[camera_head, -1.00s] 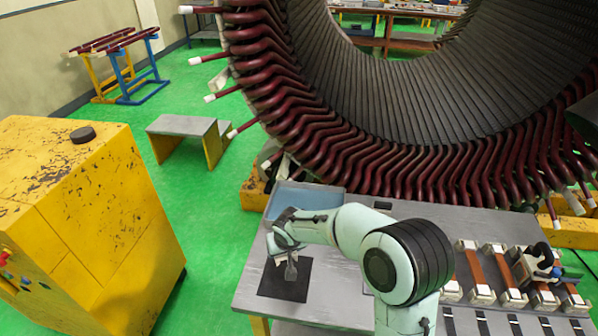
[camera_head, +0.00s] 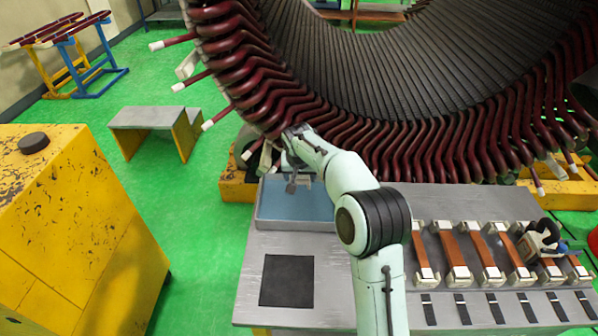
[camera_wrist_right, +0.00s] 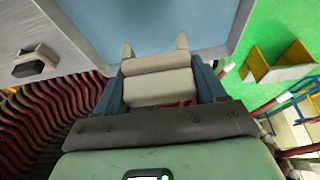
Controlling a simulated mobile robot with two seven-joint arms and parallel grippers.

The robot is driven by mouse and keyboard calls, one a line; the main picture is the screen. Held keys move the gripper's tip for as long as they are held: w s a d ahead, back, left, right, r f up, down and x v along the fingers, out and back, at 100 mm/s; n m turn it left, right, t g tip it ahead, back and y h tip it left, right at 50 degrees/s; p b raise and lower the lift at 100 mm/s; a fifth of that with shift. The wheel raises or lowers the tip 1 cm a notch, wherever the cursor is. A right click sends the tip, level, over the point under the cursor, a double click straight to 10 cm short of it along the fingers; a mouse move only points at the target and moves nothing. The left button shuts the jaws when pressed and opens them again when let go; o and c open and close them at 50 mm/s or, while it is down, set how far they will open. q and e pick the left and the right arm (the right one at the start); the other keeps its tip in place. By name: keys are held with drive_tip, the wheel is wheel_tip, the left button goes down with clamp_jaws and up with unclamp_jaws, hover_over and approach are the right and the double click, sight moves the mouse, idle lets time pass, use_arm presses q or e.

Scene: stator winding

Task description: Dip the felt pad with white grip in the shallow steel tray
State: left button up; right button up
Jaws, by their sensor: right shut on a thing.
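The shallow steel tray (camera_head: 262,222) sits at the table's back left corner, with a blue surface inside. Its blue interior (camera_wrist_right: 150,18) fills the top of the right wrist view. My right gripper (camera_head: 298,182) hangs over the tray, pointing down. It is shut on the felt pad, whose pale grip (camera_wrist_right: 158,86) shows between the jaws in the right wrist view. In the head view only a small grey part of the pad (camera_head: 291,187) shows below the jaws. I cannot tell whether it touches the blue surface. My left gripper is not in view.
A black square mat (camera_head: 287,281) lies bare on the steel table. A row of brown bars in pale holders (camera_head: 453,256) stands right of my arm. The large stator with dark red coils (camera_head: 400,150) rises close behind the tray. A yellow cabinet (camera_head: 70,230) stands left.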

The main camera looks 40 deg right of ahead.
wheel_tip(320, 180, down, 9)
drive_tip(key=b, duration=0.4)
drive_tip(key=shift+w+f, duration=0.1)
drive_tip(key=shift+f, duration=0.05)
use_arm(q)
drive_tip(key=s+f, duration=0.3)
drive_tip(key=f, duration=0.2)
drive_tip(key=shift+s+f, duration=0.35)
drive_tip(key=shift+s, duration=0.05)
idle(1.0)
use_arm(e)
drive_tip(key=shift+r+p, duration=2.55)
drive_tip(key=shift+r, duration=3.05)
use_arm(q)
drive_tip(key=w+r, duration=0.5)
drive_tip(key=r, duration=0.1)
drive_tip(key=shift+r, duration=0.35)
use_arm(e)
drive_tip(key=shift+w, duration=0.1)
